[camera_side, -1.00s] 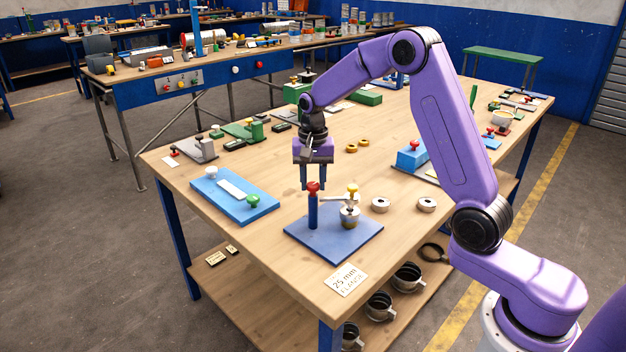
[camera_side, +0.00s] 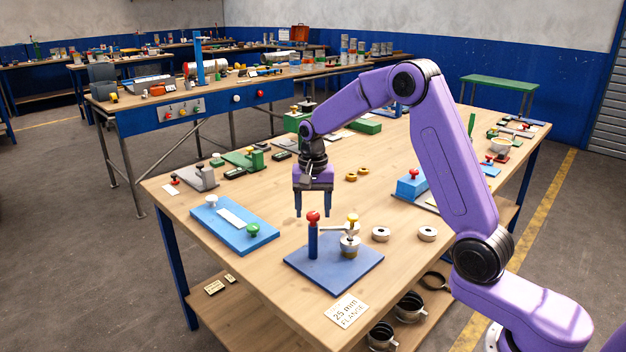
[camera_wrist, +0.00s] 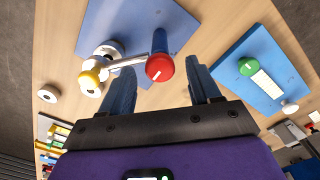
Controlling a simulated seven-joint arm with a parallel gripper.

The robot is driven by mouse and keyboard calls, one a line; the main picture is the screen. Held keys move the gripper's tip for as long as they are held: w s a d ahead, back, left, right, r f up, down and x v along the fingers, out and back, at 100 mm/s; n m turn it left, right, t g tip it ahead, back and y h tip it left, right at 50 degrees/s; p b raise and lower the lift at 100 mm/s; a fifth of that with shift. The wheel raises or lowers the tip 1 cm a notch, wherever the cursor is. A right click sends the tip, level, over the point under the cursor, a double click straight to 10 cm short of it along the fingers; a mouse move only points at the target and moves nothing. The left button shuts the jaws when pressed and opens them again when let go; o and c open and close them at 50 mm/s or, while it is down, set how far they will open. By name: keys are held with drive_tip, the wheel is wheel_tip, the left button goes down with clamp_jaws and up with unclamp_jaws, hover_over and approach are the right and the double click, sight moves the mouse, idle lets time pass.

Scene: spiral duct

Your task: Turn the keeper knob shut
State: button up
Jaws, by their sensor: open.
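A blue fixture plate (camera_side: 330,275) stands at the front of the bench. It bears a blue post topped by a round red knob (camera_side: 313,217) with a white line mark, also in the wrist view (camera_wrist: 160,67). A pale arm (camera_side: 334,228) reaches from beside the post to a metal stack with a yellow knob (camera_side: 352,218). Which knob is the keeper knob I cannot tell for certain. My gripper (camera_side: 313,212) is open and empty above the red knob. In the wrist view the red knob appears between the fingertips (camera_wrist: 158,72), with no visible contact.
A light-blue plate with a green knob (camera_side: 252,229) and white knob lies to the left. Two pale rings (camera_side: 381,234) sit right of the fixture. A "25 mm flange" card (camera_side: 347,312) lies at the front edge.

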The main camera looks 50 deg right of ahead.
sight(312, 216)
wheel_tip(312, 216, up, 17)
idle(0.4)
drive_tip(key=shift+a+f, duration=0.1)
drive_tip(key=shift+f, duration=0.05)
idle(0.3)
drive_tip(key=s+a+f+n, duration=0.2)
drive_tip(key=s+a+n, duration=0.3)
drive_tip(key=s, duration=0.2)
drive_tip(key=s+a+f+n, duration=0.3)
drive_tip(key=s+a+n, duration=0.25)
drive_tip(key=s, duration=0.25)
drive_tip(key=s+d+f+n, duration=0.1)
drive_tip(key=s+f+n, duration=0.2)
drive_tip(key=s, duration=0.8)
drive_tip(key=s+d+f+n, duration=0.2)
drive_tip(key=s+f+n, duration=0.2)
drive_tip(key=s+n, duration=0.4)
drive_tip(key=s, duration=0.2)
drive_tip(key=shift+s+f, duration=0.2)
drive_tip(key=shift+s, duration=0.2)
drive_tip(key=shift+d, duration=0.1)
